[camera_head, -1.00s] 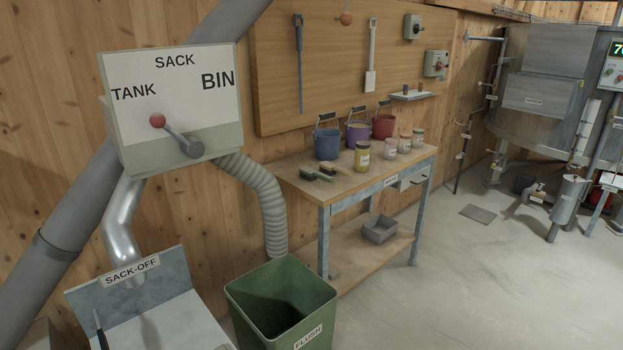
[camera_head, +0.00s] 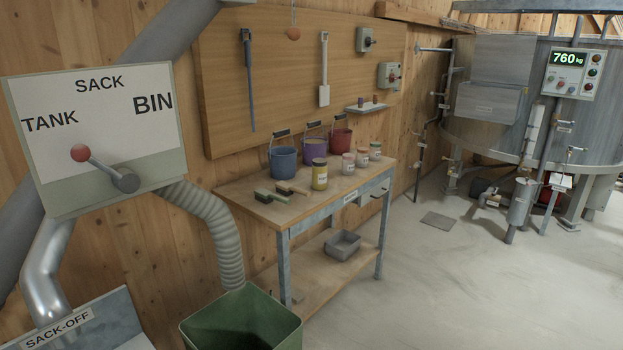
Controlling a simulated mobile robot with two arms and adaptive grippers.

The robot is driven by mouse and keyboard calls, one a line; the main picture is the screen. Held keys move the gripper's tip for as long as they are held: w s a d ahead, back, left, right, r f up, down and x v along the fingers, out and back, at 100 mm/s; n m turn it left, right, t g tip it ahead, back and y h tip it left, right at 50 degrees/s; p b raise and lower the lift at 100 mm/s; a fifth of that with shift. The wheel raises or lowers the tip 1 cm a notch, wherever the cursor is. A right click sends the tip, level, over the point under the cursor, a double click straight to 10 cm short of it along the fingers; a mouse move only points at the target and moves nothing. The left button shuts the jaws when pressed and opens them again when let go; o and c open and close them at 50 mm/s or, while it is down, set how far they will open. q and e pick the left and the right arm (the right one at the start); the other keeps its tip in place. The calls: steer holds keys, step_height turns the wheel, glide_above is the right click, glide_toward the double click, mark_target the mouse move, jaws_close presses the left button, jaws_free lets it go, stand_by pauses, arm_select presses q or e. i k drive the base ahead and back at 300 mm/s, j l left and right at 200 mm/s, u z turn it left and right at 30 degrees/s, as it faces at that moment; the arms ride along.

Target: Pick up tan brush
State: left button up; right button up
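Two small brushes lie side by side near the left end of the workbench (camera_head: 240,192). The one farther right looks to be the tan brush (camera_head: 291,187), with a light tan back or handle. The other is a dark green brush (camera_head: 270,195), just left of it and closer to the front. They are small here, so fine detail is unclear. Neither of my grippers is in view.
Blue (camera_head: 283,160), purple (camera_head: 314,149) and red (camera_head: 341,141) buckets and several jars, including a yellow one (camera_head: 319,175), stand behind and right of the brushes. A green bin (camera_head: 243,322) and ribbed hose (camera_head: 215,235) are at front left. The floor at right (camera_head: 450,270) is clear.

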mark_target(286, 189)
steer(key=i+l+z, duration=1.05)
steer(key=i, duration=0.25)
steer(key=i+l+z, duration=0.3)
steer(key=i, duration=0.25)
steer(key=i+z, duration=0.25)
steer(key=i, duration=0.35)
